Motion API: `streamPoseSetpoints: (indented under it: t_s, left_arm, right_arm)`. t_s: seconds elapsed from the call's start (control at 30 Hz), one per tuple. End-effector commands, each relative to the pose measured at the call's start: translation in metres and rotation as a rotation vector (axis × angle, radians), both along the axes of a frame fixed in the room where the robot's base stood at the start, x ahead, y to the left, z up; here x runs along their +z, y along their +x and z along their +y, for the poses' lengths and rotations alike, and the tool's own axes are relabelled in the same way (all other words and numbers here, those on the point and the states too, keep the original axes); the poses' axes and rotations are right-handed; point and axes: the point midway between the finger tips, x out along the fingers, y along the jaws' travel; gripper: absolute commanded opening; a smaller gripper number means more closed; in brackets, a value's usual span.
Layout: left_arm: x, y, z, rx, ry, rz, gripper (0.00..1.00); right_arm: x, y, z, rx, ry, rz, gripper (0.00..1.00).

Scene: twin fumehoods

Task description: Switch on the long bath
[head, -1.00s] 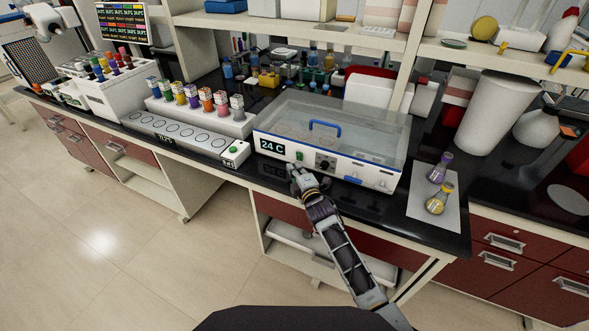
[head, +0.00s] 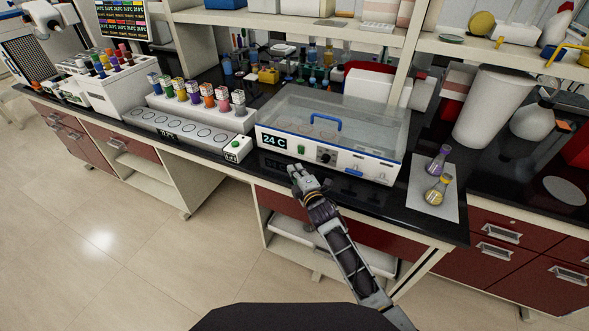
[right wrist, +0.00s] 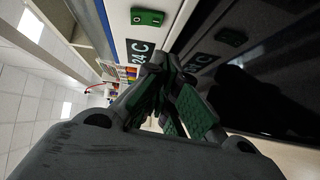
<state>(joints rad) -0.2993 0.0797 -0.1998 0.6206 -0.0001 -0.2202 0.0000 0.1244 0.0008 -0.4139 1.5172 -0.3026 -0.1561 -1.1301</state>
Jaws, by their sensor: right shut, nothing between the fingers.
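The long bath (head: 343,161) is a white box with a clear lid and a blue handle. Its front panel has a "24 C" display (head: 273,141), a green switch (head: 301,150) and a dark knob (head: 326,157). My right gripper (head: 297,169) is shut and empty, just in front of and below the switch, apart from the panel. In the right wrist view the green switch (right wrist: 147,17) and the display (right wrist: 139,50) lie beyond the closed fingers (right wrist: 163,80). I cannot tell the switch's position. My left gripper is not in view.
A tube-block unit (head: 190,132) with its own green button stands left of the bath. Flasks with purple (head: 437,162) and yellow (head: 438,190) contents stand on a white sheet (head: 421,204) to the right. The black bench's front strip is glossy and mirrors the panel.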

Motion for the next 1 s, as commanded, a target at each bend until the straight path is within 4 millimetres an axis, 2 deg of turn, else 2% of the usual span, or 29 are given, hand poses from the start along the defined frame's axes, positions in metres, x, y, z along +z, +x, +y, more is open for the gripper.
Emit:
streamPoseSetpoints:
  t_s: [0.7, 1.0]
  left_arm:
    - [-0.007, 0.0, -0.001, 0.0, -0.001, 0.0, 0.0]
    - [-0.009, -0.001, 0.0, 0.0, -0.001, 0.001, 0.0]
  right_arm:
    - [-0.006, -0.061, -0.022, 0.001, -0.001, 0.0, 0.0]
    - [-0.007, -0.077, -0.028, 0.001, 0.001, 0.0, 0.0]
